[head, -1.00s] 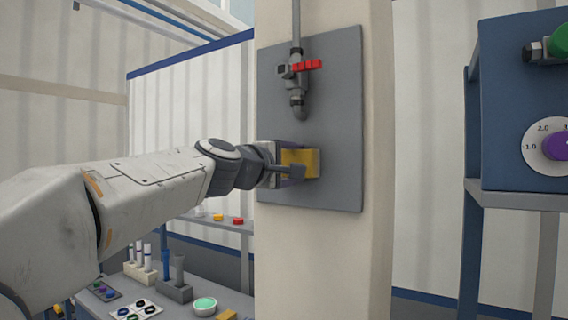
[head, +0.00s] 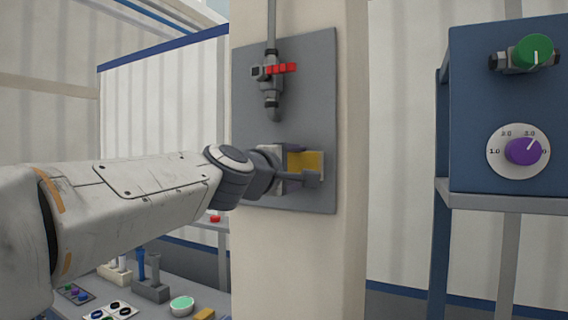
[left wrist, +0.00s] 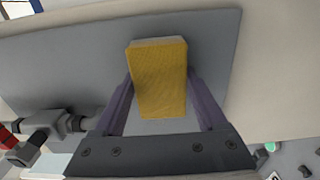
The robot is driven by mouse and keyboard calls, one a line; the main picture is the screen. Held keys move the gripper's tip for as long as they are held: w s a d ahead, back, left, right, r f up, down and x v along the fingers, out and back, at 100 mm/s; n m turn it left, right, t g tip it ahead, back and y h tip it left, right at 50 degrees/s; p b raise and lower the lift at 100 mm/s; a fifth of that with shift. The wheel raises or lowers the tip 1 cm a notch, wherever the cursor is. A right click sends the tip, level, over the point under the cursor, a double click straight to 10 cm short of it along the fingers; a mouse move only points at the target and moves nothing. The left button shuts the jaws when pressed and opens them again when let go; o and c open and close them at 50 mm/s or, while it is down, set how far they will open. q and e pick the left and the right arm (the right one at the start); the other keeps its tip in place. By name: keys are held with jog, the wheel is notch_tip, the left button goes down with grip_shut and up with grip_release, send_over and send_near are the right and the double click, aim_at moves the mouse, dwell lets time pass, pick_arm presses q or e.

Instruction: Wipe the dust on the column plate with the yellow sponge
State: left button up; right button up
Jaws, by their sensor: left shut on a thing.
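The column plate (head: 313,78) is a grey panel on the beige column. My left gripper (head: 307,165) is shut on the yellow sponge (head: 312,161), in front of the plate's lower right part. In the left wrist view, the sponge (left wrist: 160,85) sits between the two fingers (left wrist: 163,95), with a pale strip at its far end against the plate (left wrist: 215,35). The sponge is at or very near the plate's surface; I cannot tell if it presses on it. No dust can be made out on the plate. My right gripper is out of view.
A grey pipe with a red-handled valve (head: 270,72) runs down the plate's upper left. A blue cabinet (head: 470,100) with green and purple knobs stands to the right. A table at lower left holds a green button (head: 182,305) and small racks.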

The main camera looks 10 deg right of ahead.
pick_arm(q)
jog(key=shift+s+d, duration=0.35)
jog(key=shift+d, duration=0.1)
jog(key=shift+w+a+f+b, duration=0.2)
jog(key=shift+w+a+b, duration=0.45)
jog(key=shift+a, duration=0.25)
jog(key=shift+w+a+r+b, duration=0.1)
jog(key=shift+w+a+b, duration=0.3)
jog(key=shift+a, duration=0.3)
jog(key=shift+w+a+b, duration=0.35)
jog(key=shift+w+a, duration=0.3)
jog(key=shift+a, duration=0.05)
jog(key=w+a+b, duration=0.1)
jog(key=w+a, duration=0.4)
jog(key=a, duration=0.2)
jog(key=shift+w+b, duration=0.15)
jog(key=shift+b, duration=0.25)
jog(key=shift+a, duration=0.1)
